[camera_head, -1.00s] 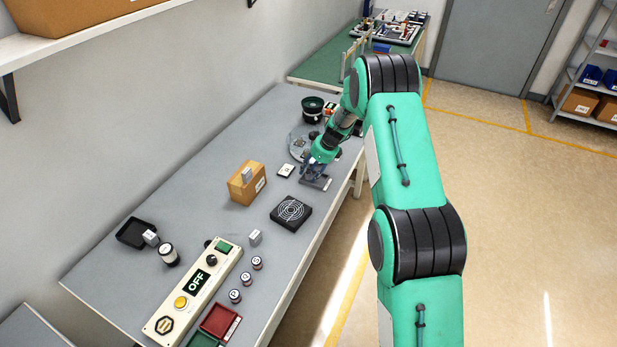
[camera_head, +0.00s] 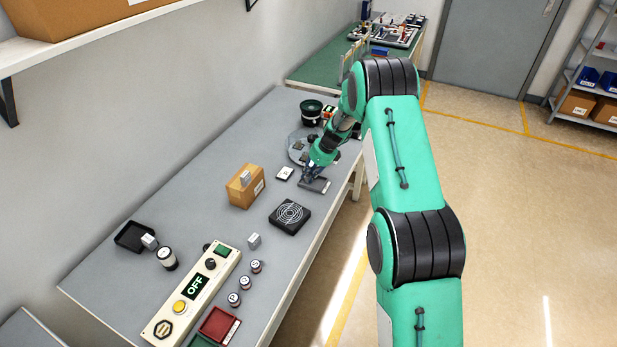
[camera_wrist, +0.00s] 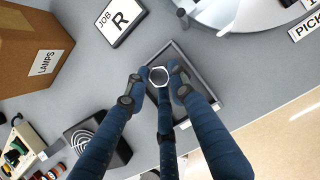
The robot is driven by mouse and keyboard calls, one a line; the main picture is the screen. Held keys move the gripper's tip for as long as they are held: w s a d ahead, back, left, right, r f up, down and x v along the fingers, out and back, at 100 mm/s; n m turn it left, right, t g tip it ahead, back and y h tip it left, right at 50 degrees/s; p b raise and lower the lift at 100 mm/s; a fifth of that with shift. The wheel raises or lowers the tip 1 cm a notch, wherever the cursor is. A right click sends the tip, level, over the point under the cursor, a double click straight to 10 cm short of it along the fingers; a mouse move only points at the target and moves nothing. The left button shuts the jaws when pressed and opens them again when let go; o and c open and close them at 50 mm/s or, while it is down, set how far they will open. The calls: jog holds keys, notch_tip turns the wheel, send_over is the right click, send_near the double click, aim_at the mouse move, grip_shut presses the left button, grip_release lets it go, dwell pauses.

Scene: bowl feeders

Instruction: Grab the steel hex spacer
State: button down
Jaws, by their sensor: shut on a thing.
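The steel hex spacer (camera_wrist: 158,76) shows end-on in the wrist view as a small pale hexagonal ring between my fingertips. My gripper (camera_wrist: 158,83) is shut on it, with dark blue fingers around it. Behind them is a shallow grey tray (camera_wrist: 207,100); whether the spacer touches its floor cannot be told. In the head view my gripper (camera_head: 312,173) is low over the far part of the bench, at the tray (camera_head: 319,187). The spacer is too small to make out there.
A cardboard "LAMPS" box (camera_wrist: 30,50) and a black block with white rings (camera_head: 290,216) stand nearer. A round feeder plate (camera_wrist: 250,12) is close beyond the tray.

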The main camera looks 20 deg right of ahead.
aim_at(309, 176)
jog(key=shift+r, duration=0.15)
jog(key=shift+r, duration=0.6)
notch_tip(309, 176, up, 2)
jog(key=shift+r+p, duration=0.1)
jog(key=shift+p, duration=0.4)
jog(key=s+a+r+p, duration=0.1)
jog(key=s+a, duration=0.1)
jog(key=s, duration=1.3)
jog(key=shift+s+a+r, duration=0.2)
jog(key=shift+s, duration=0.2)
